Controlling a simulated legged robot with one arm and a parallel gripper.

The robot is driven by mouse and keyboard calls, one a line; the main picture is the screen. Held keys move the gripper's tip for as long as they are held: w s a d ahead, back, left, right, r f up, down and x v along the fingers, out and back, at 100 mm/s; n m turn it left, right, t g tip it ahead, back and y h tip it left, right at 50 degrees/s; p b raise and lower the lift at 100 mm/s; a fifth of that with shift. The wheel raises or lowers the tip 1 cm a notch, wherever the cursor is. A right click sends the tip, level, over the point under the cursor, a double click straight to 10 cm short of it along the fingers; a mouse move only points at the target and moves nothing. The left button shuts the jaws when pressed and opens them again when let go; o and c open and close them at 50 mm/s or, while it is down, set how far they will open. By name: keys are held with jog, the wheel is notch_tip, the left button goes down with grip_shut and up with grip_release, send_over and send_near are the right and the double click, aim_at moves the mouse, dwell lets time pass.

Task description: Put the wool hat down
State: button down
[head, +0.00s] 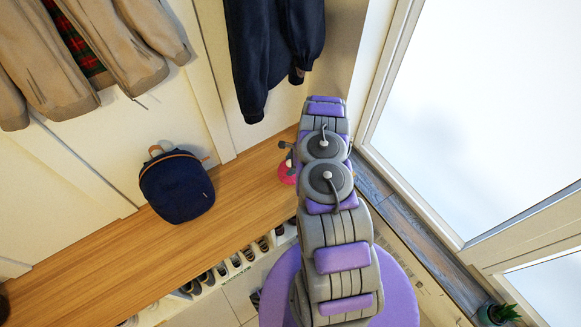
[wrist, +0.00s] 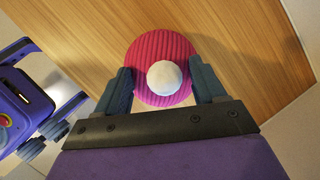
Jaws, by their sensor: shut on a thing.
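The wool hat is ribbed pink with a white pompom. In the wrist view the hat (wrist: 143,62) sits between the two fingers of my gripper (wrist: 165,88), which is shut on it. The wooden bench top (wrist: 235,30) lies behind the hat in that view. In the head view only a small pink part of the hat (head: 287,172) shows over the right end of the bench (head: 245,195). My arm hides the rest of it. I cannot tell whether the hat touches the bench.
A dark blue bag (head: 177,188) stands on the bench to the left. Several shoes (head: 236,260) are in cubbies under the bench. Coats (head: 270,45) hang above. A window (head: 470,110) and a potted plant (head: 500,314) are at the right. The bench between bag and hat is clear.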

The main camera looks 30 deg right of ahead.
jog(key=shift+w+d, duration=0.1)
jog(key=shift+w, duration=0.25)
jog(key=shift+w+d+f, duration=0.1)
jog(key=shift+f, duration=0.25)
notch_tip(320, 180, down, 3)
jog(key=shift+b, duration=0.7)
jog(key=shift+c, duration=0.2)
grip_release()
jog(key=shift+r, duration=0.2)
